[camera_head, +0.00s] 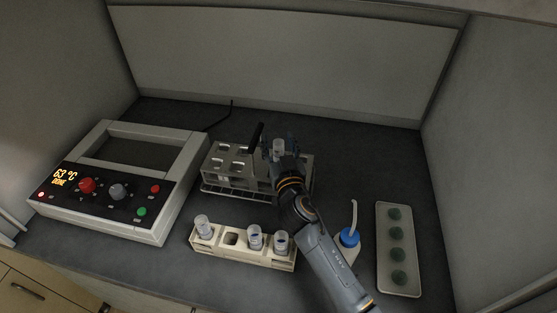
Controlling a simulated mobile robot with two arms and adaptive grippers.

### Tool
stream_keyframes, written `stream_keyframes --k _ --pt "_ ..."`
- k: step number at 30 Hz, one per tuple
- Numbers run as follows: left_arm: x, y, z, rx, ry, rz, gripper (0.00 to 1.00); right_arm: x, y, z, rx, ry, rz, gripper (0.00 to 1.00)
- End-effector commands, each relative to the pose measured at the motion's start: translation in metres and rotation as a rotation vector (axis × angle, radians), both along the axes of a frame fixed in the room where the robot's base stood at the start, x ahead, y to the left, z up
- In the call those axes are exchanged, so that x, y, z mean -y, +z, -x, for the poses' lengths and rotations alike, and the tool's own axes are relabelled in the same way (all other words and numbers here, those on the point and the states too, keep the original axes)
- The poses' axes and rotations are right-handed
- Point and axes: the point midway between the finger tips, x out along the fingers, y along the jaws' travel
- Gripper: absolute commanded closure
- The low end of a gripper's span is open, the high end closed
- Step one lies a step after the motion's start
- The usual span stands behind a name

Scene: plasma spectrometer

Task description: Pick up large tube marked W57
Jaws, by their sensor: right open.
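My right gripper (279,147) is open over the back rack (212,178), with its fingers on either side of the white top of a tube (278,145). I cannot tell whether the fingers touch it. The gripper and wrist hide the right part of this rack and most of that tube. Three capped tubes stand in the front rack: one at its left end (204,227), one right of the middle (254,238) and one near the right end (281,242). The tube markings are too small to read, so I cannot tell which is W57. My left gripper is out of view.
A heating device (150,215) reading 63 °C DONE stands at the left. A blue-capped wash bottle (350,238) is right of my forearm, beside a tray (384,222) with several green round pieces. The back of the dark counter (350,150) is clear.

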Motion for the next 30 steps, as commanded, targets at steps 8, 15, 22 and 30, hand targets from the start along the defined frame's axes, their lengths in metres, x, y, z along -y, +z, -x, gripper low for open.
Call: stream_keyframes --k 8,15,22,30 --pt "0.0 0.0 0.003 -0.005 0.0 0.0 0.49 0.0 0.0 0.0 0.0 0.0 0.0 0.88" --pt "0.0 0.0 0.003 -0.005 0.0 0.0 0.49 0.0 0.0 0.0 0.0 0.0 0.0 1.0" --pt "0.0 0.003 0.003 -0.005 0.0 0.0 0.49 0.001 0.013 0.0 0.004 0.0 -0.001 1.0" --pt "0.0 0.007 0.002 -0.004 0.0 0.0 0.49 0.0 0.066 0.0 0.007 0.0 -0.002 1.0"
